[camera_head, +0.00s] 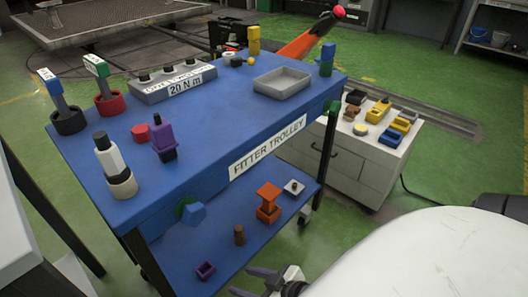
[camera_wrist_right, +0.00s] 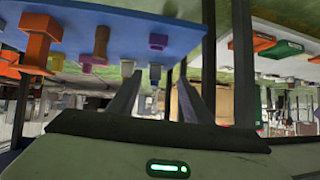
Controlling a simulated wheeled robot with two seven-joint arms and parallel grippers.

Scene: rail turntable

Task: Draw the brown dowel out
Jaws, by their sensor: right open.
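The brown dowel (camera_head: 239,235) stands upright on the lower blue shelf (camera_head: 222,254) of the trolley. It also shows in the right wrist view (camera_wrist_right: 101,42), where the scene appears upside down and a purple piece overlaps its end in the picture. My right gripper (camera_head: 254,282) is at the bottom of the head view, in front of the shelf and apart from the dowel. Its jaws are open, with nothing seen between them. My left gripper is not in view.
An orange stand (camera_head: 268,203) and a pale square block (camera_head: 294,187) stand right of the dowel. A small purple open box (camera_head: 205,270) lies near the shelf's front left. The blue trolley top (camera_head: 222,137) overhangs the shelf. A white cabinet (camera_head: 345,165) stands right.

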